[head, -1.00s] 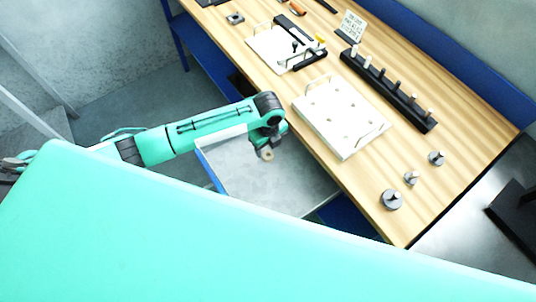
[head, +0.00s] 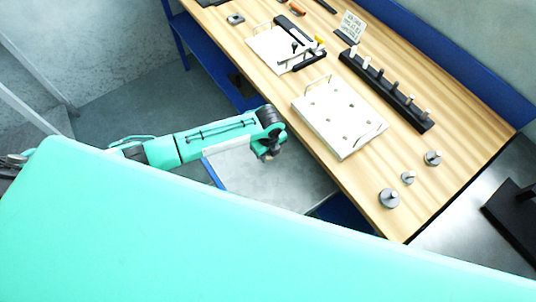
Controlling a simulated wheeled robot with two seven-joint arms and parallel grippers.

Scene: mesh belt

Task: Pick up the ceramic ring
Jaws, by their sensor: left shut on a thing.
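My left gripper (head: 267,155) points down above a grey metal surface beside the wooden bench. It is shut on a small beige piece at its fingertips, which looks like the ceramic ring. The piece is tiny and mostly covered by the fingers, so its hole does not show clearly. My right gripper is not in view.
The wooden bench (head: 365,185) runs diagonally to the right of my left arm. A white plate with holes (head: 338,118), a black peg rack (head: 388,91) and several grey weights stand on it. The near right of the bench has free room.

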